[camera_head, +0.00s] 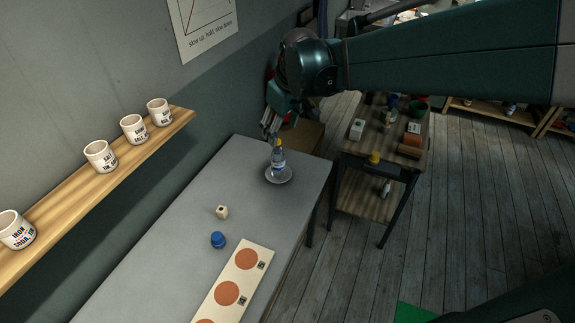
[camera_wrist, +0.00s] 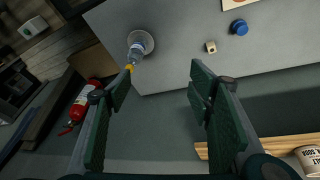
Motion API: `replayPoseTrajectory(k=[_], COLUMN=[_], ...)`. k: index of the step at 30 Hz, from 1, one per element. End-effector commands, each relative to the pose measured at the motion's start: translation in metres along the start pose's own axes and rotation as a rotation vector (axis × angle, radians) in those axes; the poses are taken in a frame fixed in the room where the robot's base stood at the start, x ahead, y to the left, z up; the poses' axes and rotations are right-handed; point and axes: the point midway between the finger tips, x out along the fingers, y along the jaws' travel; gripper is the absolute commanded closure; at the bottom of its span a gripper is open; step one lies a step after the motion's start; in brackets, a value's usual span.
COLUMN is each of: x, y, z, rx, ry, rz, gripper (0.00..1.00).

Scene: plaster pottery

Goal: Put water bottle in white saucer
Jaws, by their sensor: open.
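The water bottle (camera_head: 278,157), clear with a blue label and a yellow cap, stands upright on the white saucer (camera_head: 286,179) near the far end of the grey table. In the wrist view the bottle (camera_wrist: 135,52) shows over the saucer (camera_wrist: 147,40), with its yellow cap pointing toward the left finger. My gripper (camera_head: 270,132) is above and just beside the bottle, apart from it as far as I can tell. In the wrist view my gripper (camera_wrist: 158,88) is open, with nothing between its fingers.
A small beige cube (camera_head: 222,212), a blue lidded pot (camera_head: 218,240) and a board with orange discs (camera_head: 236,283) lie nearer on the table. A wall shelf (camera_head: 90,190) with several labelled cups runs along the left. A fire extinguisher (camera_wrist: 82,103) stands beyond the table's end.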

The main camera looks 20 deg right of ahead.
Motion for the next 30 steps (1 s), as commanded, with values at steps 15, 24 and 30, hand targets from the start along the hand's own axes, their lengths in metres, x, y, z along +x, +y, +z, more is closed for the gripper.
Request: replayPoseTrajectory(k=[15,24,30], x=[-0.048,-0.063,-0.069], y=[-0.047,-0.072,-0.088], z=[0.066,0.106,0.133], rx=[0.135,0.215,0.267], ry=[0.084,0.137,0.175], rz=[0.045,0.064,0.072], gripper=[0.48,0.48,0.48])
